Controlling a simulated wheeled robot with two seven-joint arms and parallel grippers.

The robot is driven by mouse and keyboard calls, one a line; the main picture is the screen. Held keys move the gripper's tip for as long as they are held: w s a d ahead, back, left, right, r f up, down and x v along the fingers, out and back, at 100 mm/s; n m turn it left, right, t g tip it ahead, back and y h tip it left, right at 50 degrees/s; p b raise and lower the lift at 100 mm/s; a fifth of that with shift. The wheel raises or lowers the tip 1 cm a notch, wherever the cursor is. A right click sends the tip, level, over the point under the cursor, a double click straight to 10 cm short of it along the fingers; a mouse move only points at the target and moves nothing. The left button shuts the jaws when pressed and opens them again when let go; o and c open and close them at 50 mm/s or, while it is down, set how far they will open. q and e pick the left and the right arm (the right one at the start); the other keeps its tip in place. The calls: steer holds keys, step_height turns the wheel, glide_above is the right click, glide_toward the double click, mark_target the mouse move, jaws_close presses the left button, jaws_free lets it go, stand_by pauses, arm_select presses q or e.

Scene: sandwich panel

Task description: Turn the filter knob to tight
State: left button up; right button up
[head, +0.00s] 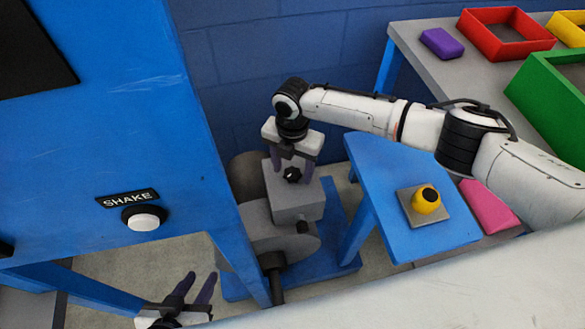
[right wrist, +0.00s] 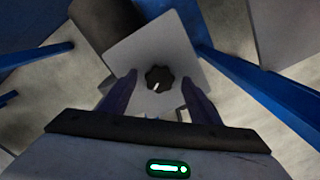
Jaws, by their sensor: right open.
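The black lobed knob (head: 292,174) sits on top of a grey box (head: 296,203) on the grey machine. The right wrist view shows the knob (right wrist: 159,78) with a short white pointer mark towards the lower left. I see no readable "tight" label. My right gripper (head: 291,172) is pointed down over the box, open, with a finger on each side of the knob. In the right wrist view the fingertips (right wrist: 158,84) stand clear of the knob with gaps on both sides. My left gripper (head: 195,284) is open and empty at the bottom left, away from the knob.
A blue cabinet (head: 110,120) with a white SHAKE button (head: 144,217) stands at the left. Coloured trays, including a red one (head: 508,33), lie on a grey table behind.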

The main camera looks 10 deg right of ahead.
steer(key=shift+c, duration=0.3)
steer(key=c, duration=1)
